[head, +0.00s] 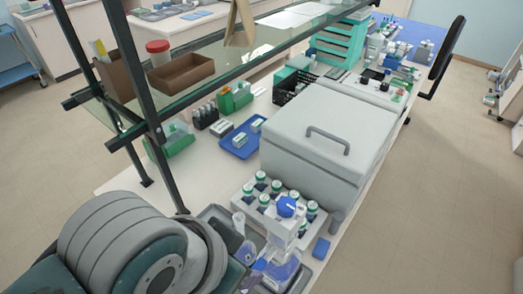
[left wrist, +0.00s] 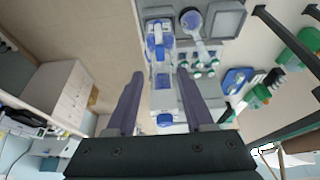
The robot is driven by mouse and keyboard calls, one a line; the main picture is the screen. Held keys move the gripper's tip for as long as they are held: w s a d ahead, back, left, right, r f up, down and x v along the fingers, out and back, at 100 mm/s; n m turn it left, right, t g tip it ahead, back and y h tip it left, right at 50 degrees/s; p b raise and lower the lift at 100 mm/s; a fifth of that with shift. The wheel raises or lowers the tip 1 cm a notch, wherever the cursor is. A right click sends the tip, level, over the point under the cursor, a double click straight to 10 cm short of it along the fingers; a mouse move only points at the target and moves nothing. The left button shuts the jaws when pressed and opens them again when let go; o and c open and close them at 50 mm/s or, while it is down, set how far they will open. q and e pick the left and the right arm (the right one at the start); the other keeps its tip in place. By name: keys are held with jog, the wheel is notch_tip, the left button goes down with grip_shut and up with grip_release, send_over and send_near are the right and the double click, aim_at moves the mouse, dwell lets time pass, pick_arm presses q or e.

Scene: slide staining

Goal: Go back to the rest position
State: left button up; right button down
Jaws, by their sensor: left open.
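My left gripper (left wrist: 159,74) is open in the left wrist view, with its two dark fingers apart and nothing between the fingertips. Beyond them the bench top shows, with a white and blue dispenser (left wrist: 160,42), a flask (left wrist: 192,20) and several green-capped bottles (left wrist: 197,66). In the head view my left arm fills the lower left corner, and its gripper is hidden there. My right gripper is in neither view.
A large grey box with a handle (head: 330,141) stands mid-bench. The blue-topped dispenser (head: 287,207) and bottle rack (head: 262,209) stand in front of it, close to my left arm. A glass shelf (head: 240,60) on dark posts runs above the bench's left side. Open floor (head: 440,200) lies right.

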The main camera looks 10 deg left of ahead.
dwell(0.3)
pick_arm(q)
jog(key=s+a+r+n+p, duration=0.1)
jog(key=s+a+r+p, duration=0.1)
jog(key=s+a+r, duration=0.3)
jog(key=s+a+r+n+y+p, duration=0.1)
jog(key=s+a+r, duration=0.4)
jog(key=r, duration=0.5)
jog(key=shift+s+a+n+y+p, duration=0.15)
jog(key=shift+a+n+y+p, duration=0.25)
jog(key=shift+p, duration=0.8)
jog(key=shift+r, duration=0.1)
